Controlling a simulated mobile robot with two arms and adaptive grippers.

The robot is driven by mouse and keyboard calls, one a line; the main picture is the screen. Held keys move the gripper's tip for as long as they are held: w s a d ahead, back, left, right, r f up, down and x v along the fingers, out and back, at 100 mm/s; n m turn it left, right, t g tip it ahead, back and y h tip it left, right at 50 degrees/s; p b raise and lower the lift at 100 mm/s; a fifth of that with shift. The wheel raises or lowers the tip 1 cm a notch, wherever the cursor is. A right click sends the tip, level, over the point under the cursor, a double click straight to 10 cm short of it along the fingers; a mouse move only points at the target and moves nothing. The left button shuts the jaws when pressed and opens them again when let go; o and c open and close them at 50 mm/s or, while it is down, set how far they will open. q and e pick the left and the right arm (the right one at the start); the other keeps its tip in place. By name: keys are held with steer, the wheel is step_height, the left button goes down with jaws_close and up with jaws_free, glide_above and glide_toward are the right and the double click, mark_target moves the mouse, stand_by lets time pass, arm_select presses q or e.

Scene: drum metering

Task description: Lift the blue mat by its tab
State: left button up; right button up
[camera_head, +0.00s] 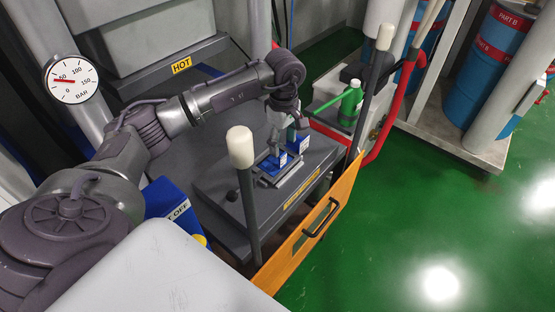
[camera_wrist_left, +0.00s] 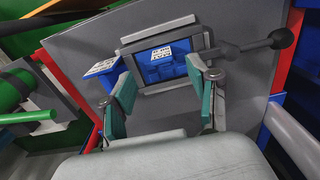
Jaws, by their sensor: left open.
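A blue piece, which looks like the mat, lies in a grey frame (camera_head: 287,183) on the dark bench top. In the left wrist view this blue mat (camera_wrist_left: 160,73) sits inside the grey frame with a white label at its upper edge. A second blue labelled piece (camera_head: 301,144) is beside the frame; it also shows in the left wrist view (camera_wrist_left: 102,68). I cannot tell which part is the tab. My left gripper (camera_head: 279,146) is above the frame, pointing down. Its teal fingers (camera_wrist_left: 162,80) are apart with nothing visibly between them. My right gripper is out of view.
An orange panel (camera_head: 291,243) with a handle borders the bench front. Two pale-capped posts (camera_head: 242,147) (camera_head: 385,37) rise near it. A green bottle (camera_head: 351,103) and red pipe (camera_head: 375,148) stand to the right. A dark knobbed lever (camera_wrist_left: 262,43) projects beside the frame.

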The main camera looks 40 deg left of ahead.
mark_target(272, 165)
arm_select(q)
steer(key=f, duration=0.1)
steer(key=f+p, duration=0.1)
steer(key=f, duration=0.1)
steer(key=shift+s+f, duration=0.2)
steer(key=shift+f, duration=0.45)
steer(key=c, duration=0.4)
jaws_close()
